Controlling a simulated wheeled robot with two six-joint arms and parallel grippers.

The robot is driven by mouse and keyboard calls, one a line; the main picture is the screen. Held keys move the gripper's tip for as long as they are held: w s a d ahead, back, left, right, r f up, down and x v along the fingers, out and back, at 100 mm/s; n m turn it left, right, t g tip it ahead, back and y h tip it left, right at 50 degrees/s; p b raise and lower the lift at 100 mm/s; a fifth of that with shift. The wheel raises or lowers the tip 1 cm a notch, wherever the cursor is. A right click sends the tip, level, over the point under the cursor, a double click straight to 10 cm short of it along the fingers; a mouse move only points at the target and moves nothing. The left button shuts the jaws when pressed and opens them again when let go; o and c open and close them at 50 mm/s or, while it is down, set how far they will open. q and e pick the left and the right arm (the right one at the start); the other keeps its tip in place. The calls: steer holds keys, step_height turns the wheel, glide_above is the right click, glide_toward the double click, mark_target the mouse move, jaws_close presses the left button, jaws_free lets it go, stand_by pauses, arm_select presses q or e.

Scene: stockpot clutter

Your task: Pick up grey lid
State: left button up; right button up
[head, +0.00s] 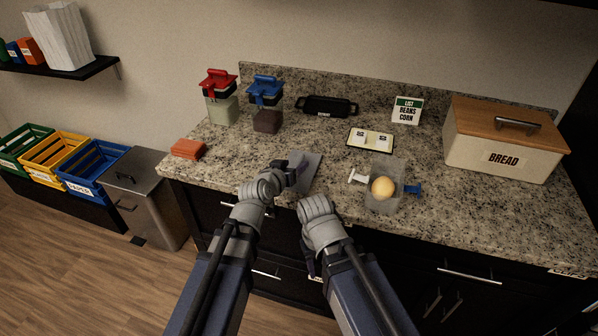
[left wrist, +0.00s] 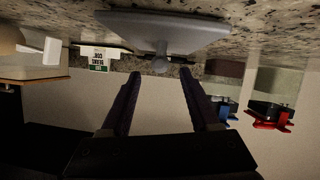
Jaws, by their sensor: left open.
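The grey lid (head: 309,172) lies on the granite counter near its front edge, partly hidden by my left gripper (head: 291,168). In the left wrist view, which looks upside down, the lid (left wrist: 165,30) is a wide flat plate with a small round knob (left wrist: 160,64). My left gripper (left wrist: 160,72) is open, and the knob shows between its fingertips, not clasped. My right arm's wrist (head: 318,210) is at the counter's front edge, right of the left one; its fingers cannot be made out.
A clear container (head: 385,199) with a yellowish ball (head: 382,187) stands right of the lid. Red-lidded (head: 221,106) and blue-lidded (head: 266,112) jars, a black tray (head: 327,106) and a sign (head: 406,111) are behind. An orange block (head: 188,149) is left, a bread box (head: 500,145) right.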

mark_target(296, 165)
arm_select(q)
steer(key=shift+b+x, duration=1.15)
steer(key=shift+x, duration=1.45)
steer(key=shift+a+f, duration=0.1)
steer(key=shift+f, duration=0.05)
steer(key=shift+s, duration=0.1)
jaws_close()
